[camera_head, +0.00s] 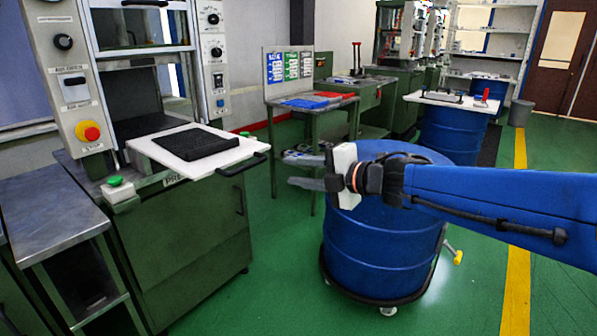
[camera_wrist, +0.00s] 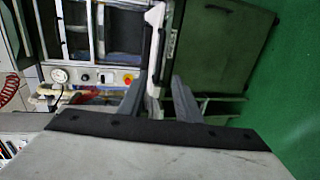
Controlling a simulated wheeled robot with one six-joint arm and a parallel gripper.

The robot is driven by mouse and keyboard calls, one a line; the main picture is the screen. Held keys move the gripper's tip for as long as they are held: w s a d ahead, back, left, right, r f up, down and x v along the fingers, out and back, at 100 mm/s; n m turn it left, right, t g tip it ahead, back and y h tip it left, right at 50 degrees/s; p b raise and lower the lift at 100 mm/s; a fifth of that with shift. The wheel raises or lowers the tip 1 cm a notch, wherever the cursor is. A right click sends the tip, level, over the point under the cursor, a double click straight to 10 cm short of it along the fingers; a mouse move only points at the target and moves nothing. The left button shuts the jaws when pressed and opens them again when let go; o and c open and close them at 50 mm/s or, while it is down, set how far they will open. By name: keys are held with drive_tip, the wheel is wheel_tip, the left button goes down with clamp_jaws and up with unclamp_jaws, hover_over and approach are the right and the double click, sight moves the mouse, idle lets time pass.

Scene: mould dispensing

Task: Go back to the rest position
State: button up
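My gripper (camera_head: 291,171) is at the end of my blue arm, in the middle of the head view. It is in the air in front of a blue drum (camera_head: 385,245), to the right of the press. Its two grey fingers are apart with nothing between them. In the wrist view the fingers (camera_wrist: 157,92) also stand apart and empty. A black mould (camera_head: 196,148) lies on the white sliding plate (camera_head: 150,150) of the green press, to the left of my gripper and clear of it.
The green press cabinet (camera_head: 200,250) and a metal side table (camera_head: 50,210) fill the left. A green bench (camera_head: 312,105) with red and blue trays stands behind my gripper. Another blue drum (camera_head: 452,135) is farther back. Green floor is open at the right, along a yellow line (camera_head: 518,260).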

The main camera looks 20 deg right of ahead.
drive_tip(key=d+r+m+t+h, duration=0.1)
drive_tip(key=d+m+t+h, duration=0.2)
drive_tip(key=d+m+h, duration=0.55)
drive_tip(key=s+d+f+m+g+h, duration=0.2)
drive_tip(key=s+d+f+m+h, duration=0.15)
drive_tip(key=d+m, duration=0.4)
drive_tip(key=s+a+f+m+g+y, duration=0.1)
drive_tip(key=s+a+f+m+g, duration=0.1)
drive_tip(key=s+f+m+g, duration=0.2)
drive_tip(key=s+a+f+m+g+y, duration=0.1)
drive_tip(key=s+a+f+m+g, duration=0.2)
drive_tip(key=s+f, duration=0.7)
drive_tip(key=s+m+g, duration=0.1)
drive_tip(key=s+m, duration=0.1)
drive_tip(key=s, duration=0.3)
drive_tip(key=shift+g+y, duration=0.4)
